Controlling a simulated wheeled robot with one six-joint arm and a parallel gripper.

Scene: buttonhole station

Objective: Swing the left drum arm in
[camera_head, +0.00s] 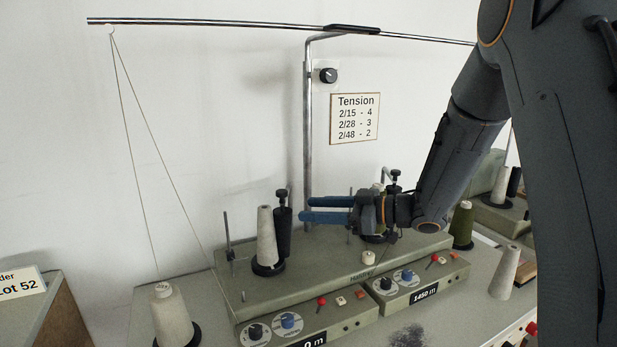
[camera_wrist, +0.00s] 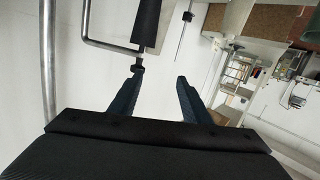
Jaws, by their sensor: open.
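The left winding head of the grey winder (camera_head: 232,270) carries a pale cone (camera_head: 266,237) on a black base. A black drum (camera_head: 283,232) with a small knob on top stands upright just right of this cone; I cannot tell whether they touch. My gripper (camera_head: 302,209) has blue fingers, points left, and is open and empty just right of the drum's upper part. In the wrist view a black cylinder (camera_wrist: 147,24), seemingly the drum, and a bent metal rod (camera_wrist: 100,43) lie beyond my fingertips (camera_wrist: 160,77). The drum arm's pivot is hidden.
A metal post (camera_head: 308,140) rises behind my gripper to a long crossbar (camera_head: 220,24), with thread running down to a cone (camera_head: 171,314) at front left. The right head stands partly behind my wrist. Control dials (camera_head: 288,322) line the winder's front. Another pale cone (camera_head: 505,272) stands at right.

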